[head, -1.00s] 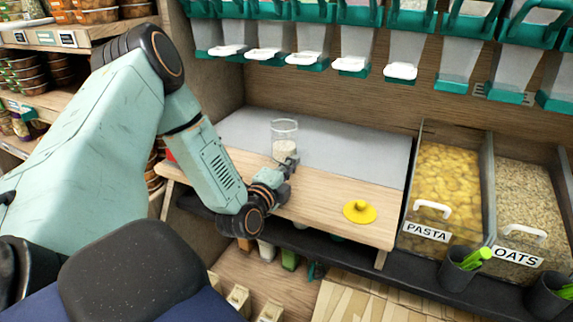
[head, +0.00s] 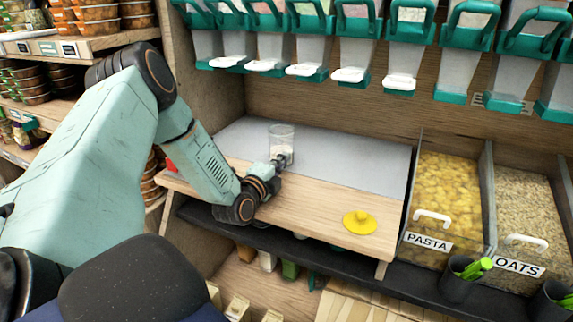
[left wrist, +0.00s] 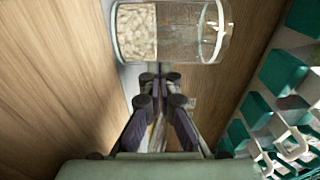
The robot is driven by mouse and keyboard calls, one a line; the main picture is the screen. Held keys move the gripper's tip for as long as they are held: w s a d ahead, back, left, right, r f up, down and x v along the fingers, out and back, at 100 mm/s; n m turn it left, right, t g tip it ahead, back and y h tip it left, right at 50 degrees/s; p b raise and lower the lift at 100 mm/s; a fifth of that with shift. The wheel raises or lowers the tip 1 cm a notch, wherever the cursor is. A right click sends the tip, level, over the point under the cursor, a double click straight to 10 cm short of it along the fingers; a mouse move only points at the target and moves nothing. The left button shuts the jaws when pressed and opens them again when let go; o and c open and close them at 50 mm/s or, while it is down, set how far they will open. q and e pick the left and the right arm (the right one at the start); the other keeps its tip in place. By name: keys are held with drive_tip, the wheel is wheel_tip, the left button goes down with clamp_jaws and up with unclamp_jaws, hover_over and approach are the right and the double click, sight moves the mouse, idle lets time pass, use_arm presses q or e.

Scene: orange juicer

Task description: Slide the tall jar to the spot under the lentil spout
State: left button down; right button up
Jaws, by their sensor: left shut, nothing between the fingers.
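The tall clear jar (head: 281,137) stands upright toward the left of the work surface, with pale contents in its lower part. It also shows in the left wrist view (left wrist: 185,32), lying across the top of the picture. My left gripper (head: 281,161) is shut and empty, its tips at the near side of the jar's lower part. The wrist view shows the closed fingers (left wrist: 160,80) right by the jar; I cannot tell if they touch it. Dispenser spouts with white flaps (head: 348,75) hang above and behind; I cannot read which holds lentils. My right gripper is not in view.
A yellow lid (head: 359,222) lies on the wooden board (head: 310,205), right of my gripper. The grey mat (head: 350,150) behind is clear right of the jar. Pasta (head: 444,190) and oats (head: 522,205) bins stand at the right.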

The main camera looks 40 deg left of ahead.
sight(277, 155)
use_arm(q)
drive_tip(key=shift+w+a, duration=0.55)
drive_tip(key=shift+a, duration=0.4)
drive_tip(key=shift+w+a, duration=0.5)
drive_tip(key=shift+a, duration=0.4)
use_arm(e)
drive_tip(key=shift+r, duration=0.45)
